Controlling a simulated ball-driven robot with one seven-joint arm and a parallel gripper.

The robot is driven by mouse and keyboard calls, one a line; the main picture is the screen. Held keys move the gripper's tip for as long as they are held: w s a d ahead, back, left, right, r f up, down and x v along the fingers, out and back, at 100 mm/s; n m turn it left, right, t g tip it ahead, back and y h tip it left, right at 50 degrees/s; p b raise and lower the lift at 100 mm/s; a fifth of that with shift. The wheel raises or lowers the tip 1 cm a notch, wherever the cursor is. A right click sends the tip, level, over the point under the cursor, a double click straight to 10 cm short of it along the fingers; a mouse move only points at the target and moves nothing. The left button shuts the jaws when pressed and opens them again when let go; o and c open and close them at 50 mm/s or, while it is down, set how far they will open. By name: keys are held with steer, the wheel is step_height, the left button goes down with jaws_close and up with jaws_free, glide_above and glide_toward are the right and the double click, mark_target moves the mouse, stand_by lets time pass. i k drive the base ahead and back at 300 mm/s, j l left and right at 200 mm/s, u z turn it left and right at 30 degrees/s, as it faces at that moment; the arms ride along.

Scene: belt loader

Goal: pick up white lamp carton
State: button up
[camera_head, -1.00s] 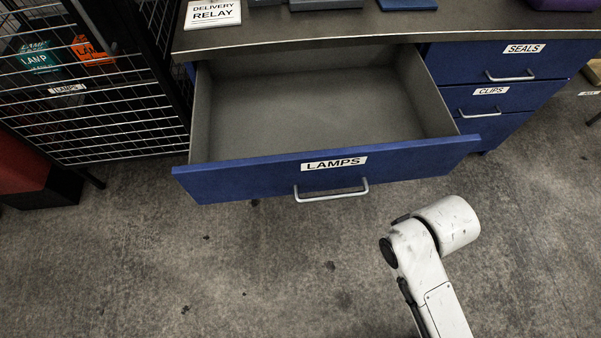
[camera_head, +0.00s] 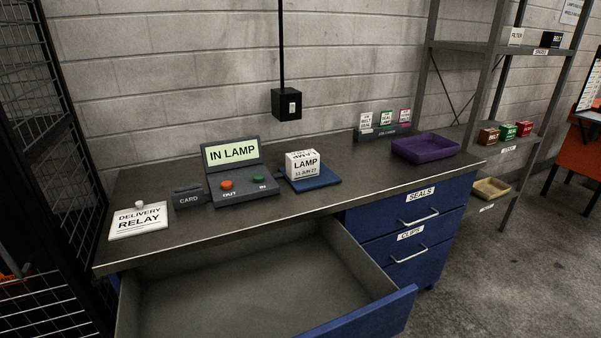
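The white lamp carton (camera_head: 303,166) stands upright on a blue mat (camera_head: 322,182) on the workbench. Its front reads "LAMP" with a smaller line of print below. It sits between the console (camera_head: 238,183) and the purple tray (camera_head: 425,148). The console screen reads "IN LAMP". My gripper is not in view, and nothing touches the carton.
An open drawer (camera_head: 386,318) juts out below the bench top; the part of it in view is empty. A "DELIVERY RELAY" sign (camera_head: 139,221) and a card holder (camera_head: 188,197) stand left of the console. A wire cage (camera_head: 40,150) stands at left, a shelf rack (camera_head: 512,125) at right.

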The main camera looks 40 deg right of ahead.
mark_target(306, 163)
steer(key=i+l+z, duration=0.1)
steer(key=z, duration=0.35)
steer(key=i+l+z, duration=0.1)
steer(key=z, duration=0.35)
steer(key=i+l+z, duration=0.1)
steer(key=z, duration=0.2)
steer(key=i+z, duration=0.35)
steer(key=k+l, duration=0.05)
